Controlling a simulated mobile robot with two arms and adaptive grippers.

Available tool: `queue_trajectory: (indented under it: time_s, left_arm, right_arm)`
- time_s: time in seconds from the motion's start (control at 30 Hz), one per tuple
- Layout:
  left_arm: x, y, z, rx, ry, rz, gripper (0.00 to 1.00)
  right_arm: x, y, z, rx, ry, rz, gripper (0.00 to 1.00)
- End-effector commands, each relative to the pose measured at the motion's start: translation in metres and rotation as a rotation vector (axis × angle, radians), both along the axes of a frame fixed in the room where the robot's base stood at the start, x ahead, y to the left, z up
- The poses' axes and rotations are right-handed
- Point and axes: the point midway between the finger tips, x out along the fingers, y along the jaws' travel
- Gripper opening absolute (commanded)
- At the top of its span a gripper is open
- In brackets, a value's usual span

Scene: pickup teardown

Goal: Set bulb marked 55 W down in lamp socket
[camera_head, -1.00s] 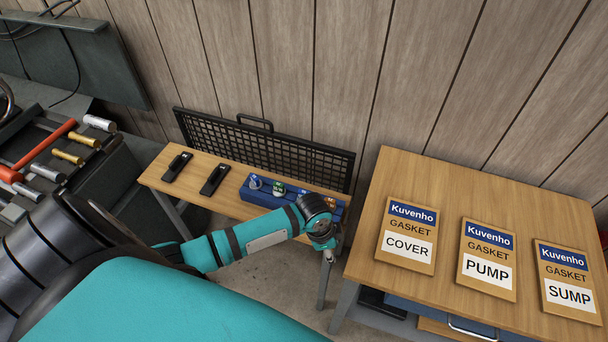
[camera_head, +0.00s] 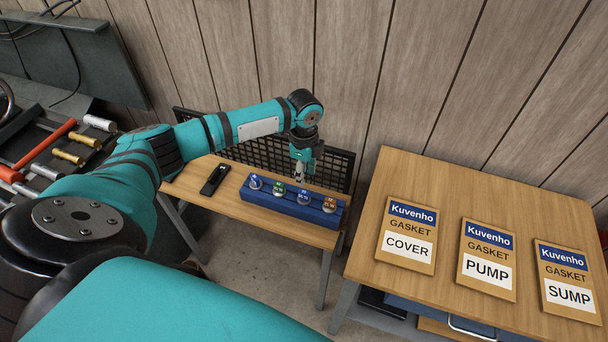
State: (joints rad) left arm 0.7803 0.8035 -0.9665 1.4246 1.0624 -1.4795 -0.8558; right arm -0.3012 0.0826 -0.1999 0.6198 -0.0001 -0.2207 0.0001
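Several small bulbs stand in a row in a blue rack (camera_head: 268,200) on the narrow wooden table: a bluish-white one (camera_head: 255,182) at the left, a green one (camera_head: 280,189), another bluish-white one (camera_head: 304,197) and an orange one (camera_head: 329,205) at the right. Their markings are too small to read. My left gripper (camera_head: 299,176) points down just behind and above the rack, near the second and third bulbs. Its fingers are too small to judge, and I see no bulb in them. I cannot make out a lamp socket for certain. My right gripper is not in view.
A black slim device (camera_head: 214,179) lies left of the rack. A black mesh panel (camera_head: 338,168) stands behind the table. A larger table (camera_head: 450,185) at the right holds three gasket boxes. Tools lie in a tray at the far left.

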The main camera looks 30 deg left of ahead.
Motion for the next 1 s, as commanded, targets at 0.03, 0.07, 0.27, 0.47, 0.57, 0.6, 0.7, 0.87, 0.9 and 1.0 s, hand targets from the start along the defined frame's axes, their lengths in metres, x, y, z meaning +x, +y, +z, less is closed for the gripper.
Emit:
queue_trajectory:
  time_s: [0.03, 0.07, 0.27, 0.47, 0.57, 0.6, 0.7, 0.87, 0.9, 1.0]
  left_arm:
    - [0.0, 0.0, -0.013, 0.0, -0.001, 0.0, 0.33]
    - [0.0, 0.0, -0.017, 0.0, -0.001, 0.0, 0.33]
    - [0.0, 0.0, -0.044, 0.001, -0.003, 0.001, 0.33]
    - [0.0, 0.0, -0.067, 0.0, 0.0, 0.002, 0.33]
    - [0.0, -0.001, -0.077, -0.001, -0.001, 0.001, 0.33]
    - [0.0, -0.001, -0.079, -0.001, -0.001, 0.001, 0.33]
    - [0.0, 0.0, -0.083, -0.001, -0.001, 0.001, 0.33]
    - [0.0, 0.0, -0.083, -0.001, -0.001, 0.001, 0.33]
    - [0.0, 0.0, -0.082, -0.001, -0.001, 0.001, 0.33]
    - [0.0, 0.0, -0.082, -0.001, -0.001, 0.001, 0.29]
  right_arm:
    - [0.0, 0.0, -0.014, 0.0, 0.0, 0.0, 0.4]
    - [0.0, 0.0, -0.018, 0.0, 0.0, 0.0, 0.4]
    - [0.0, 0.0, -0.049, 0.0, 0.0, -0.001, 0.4]
    - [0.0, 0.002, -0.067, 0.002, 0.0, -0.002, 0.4]
    - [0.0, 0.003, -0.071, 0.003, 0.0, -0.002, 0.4]
    - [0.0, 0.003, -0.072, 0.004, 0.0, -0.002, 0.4]
    - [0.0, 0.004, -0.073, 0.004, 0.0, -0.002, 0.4]
    - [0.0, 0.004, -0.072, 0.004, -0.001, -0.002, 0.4]
    - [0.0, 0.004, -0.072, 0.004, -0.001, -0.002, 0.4]
    - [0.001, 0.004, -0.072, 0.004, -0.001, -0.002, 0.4]
